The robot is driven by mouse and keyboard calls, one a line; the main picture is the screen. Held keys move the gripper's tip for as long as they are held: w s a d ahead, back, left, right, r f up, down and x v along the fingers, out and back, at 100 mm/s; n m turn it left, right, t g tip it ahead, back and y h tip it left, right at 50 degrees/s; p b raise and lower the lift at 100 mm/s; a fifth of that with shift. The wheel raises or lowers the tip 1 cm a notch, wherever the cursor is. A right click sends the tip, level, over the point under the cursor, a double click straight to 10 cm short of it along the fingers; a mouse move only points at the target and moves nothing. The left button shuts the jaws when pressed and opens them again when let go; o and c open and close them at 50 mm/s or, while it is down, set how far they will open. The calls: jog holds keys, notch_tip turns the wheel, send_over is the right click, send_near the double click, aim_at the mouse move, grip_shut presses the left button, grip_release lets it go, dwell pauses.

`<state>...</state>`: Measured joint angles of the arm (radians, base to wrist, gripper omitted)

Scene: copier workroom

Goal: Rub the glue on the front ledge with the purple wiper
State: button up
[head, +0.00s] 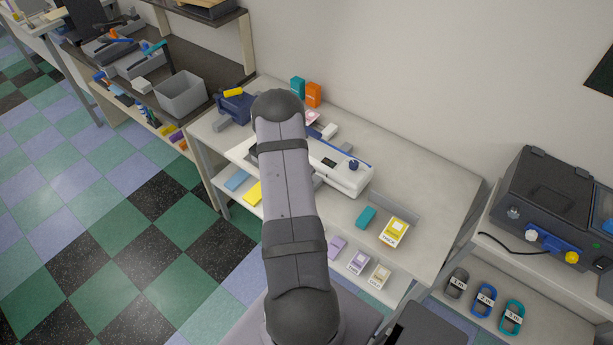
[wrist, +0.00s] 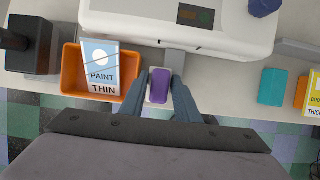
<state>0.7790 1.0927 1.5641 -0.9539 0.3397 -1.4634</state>
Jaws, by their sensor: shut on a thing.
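In the wrist view, my gripper (wrist: 161,80) is shut on the purple wiper (wrist: 160,86), a small rounded block held between the two fingertips. The wiper is over the front part of the worktop, just in front of the white machine (wrist: 150,28). A grey strip (wrist: 174,62) sticks out from the machine's front behind the wiper; I cannot tell whether it is the front ledge. I cannot make out any glue. In the head view, my arm hides the gripper, the wiper and part of the machine (head: 340,168).
An orange bin (wrist: 72,79) with a "PAINT THIN" card (wrist: 100,68) stands close left of my gripper. A dark block (wrist: 30,45) is farther left. A teal block (wrist: 272,86) and a yellow-and-white box (wrist: 311,92) lie right. The worktop (head: 440,195) is clear toward its right end.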

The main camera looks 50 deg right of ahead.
jog(key=shift+a, duration=0.1)
dwell(0.3)
jog(key=shift+r+p, duration=0.75)
jog(key=shift+r+p, duration=1.4)
jog(key=shift+r, duration=0.1)
jog(key=shift+r, duration=0.2)
jog(key=shift+r+p, duration=1.8)
